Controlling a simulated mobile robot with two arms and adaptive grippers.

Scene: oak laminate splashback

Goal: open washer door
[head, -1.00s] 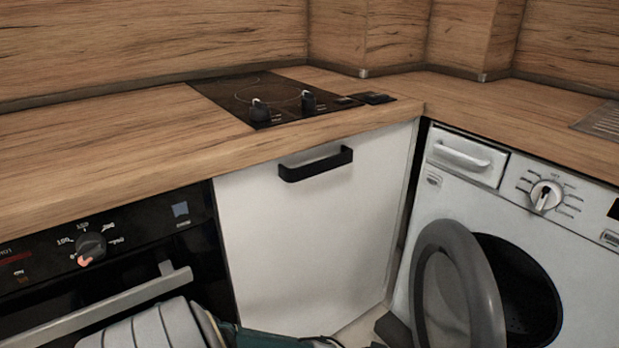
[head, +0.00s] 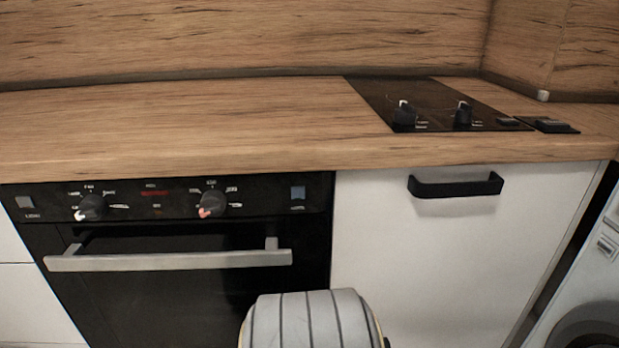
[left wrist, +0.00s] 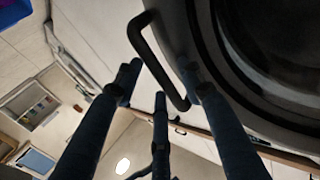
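The white washer (head: 597,262) shows only in part at the right edge of the head view. The grey rim of its round door (head: 588,332) is at the lower right corner, mostly cut off. In the left wrist view, a large dark round door (left wrist: 240,75) fills the upper right. My left gripper (left wrist: 160,82) has its fingers spread apart beside the door's rim, with nothing visibly held between them. One finger overlaps the rim in the picture; I cannot tell whether it touches. The right gripper is in neither view.
A white cabinet front with a black handle (head: 456,186) lies between the washer and the black oven (head: 190,310). The oven's bar handle (head: 170,261) sticks out.

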